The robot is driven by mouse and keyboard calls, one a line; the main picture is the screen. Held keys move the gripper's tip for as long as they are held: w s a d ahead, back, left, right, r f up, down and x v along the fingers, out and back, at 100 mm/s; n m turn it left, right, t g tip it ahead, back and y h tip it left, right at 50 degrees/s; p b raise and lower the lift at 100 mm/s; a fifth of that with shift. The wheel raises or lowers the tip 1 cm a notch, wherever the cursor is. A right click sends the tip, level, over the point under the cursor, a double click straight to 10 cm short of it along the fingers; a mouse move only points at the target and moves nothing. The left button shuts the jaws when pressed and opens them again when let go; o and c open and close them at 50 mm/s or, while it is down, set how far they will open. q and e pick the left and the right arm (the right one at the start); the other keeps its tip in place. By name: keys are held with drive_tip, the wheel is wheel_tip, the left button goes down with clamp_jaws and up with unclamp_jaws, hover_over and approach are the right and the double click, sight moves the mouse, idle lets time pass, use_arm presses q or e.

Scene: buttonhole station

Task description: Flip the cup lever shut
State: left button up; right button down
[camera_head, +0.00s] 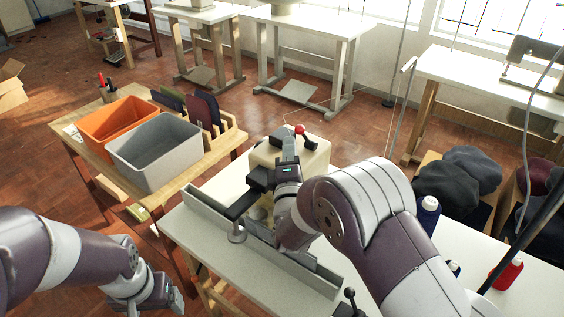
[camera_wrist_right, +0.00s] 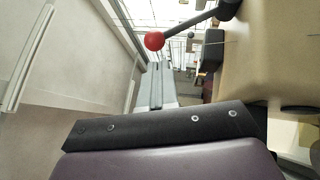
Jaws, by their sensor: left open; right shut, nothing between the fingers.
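The cup lever is a dark arm with a red ball knob (camera_head: 300,130) at the far end of the cream machine (camera_head: 318,160). In the right wrist view the red knob (camera_wrist_right: 153,41) is at the upper middle, its arm rising to the right. My right gripper (camera_head: 289,136) is shut and empty, with its fingertips close beside the knob. In the right wrist view its fingers (camera_wrist_right: 157,72) appear below the knob; I cannot tell whether they touch it. My left gripper (camera_head: 160,305) is open and empty at the lower left, away from the machine.
An orange bin (camera_head: 118,115) and a grey bin (camera_head: 150,160) stand on the wooden side table at the left. A long grey rail (camera_head: 315,275) runs along the white table. Bottles (camera_head: 428,215) stand at the right. My right arm hides part of the table.

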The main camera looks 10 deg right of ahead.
sight(300, 127)
drive_tip(key=shift+w+d+r, duration=0.15)
drive_tip(key=shift+w+d, duration=0.2)
drive_tip(key=shift+d, duration=0.2)
drive_tip(key=shift+r, duration=0.1)
drive_tip(key=shift+r+p, duration=0.15)
drive_tip(key=shift+p, duration=0.25)
drive_tip(key=r+g+p, duration=0.1)
drive_tip(key=p, duration=0.1)
drive_tip(key=w+d+r+m+p, duration=0.1)
drive_tip(key=p, duration=0.1)
drive_tip(key=r+m+g+p, duration=0.1)
drive_tip(key=p, duration=0.2)
drive_tip(key=shift+w+d+r+g, duration=0.2)
drive_tip(key=shift+w+d+g, duration=0.05)
drive_tip(key=shift+d+g, duration=0.05)
drive_tip(key=w+d+r+m+g+y+p, duration=0.1)
drive_tip(key=w+d+m+g+p, duration=0.2)
drive_tip(key=p, duration=0.4)
drive_tip(key=shift+w+d+r+g+y, duration=0.3)
drive_tip(key=shift+w+d+g+y, duration=0.1)
drive_tip(key=shift+w+d+g, duration=0.4)
drive_tip(key=shift+w+d+r, duration=0.1)
drive_tip(key=shift+w+d, duration=0.05)
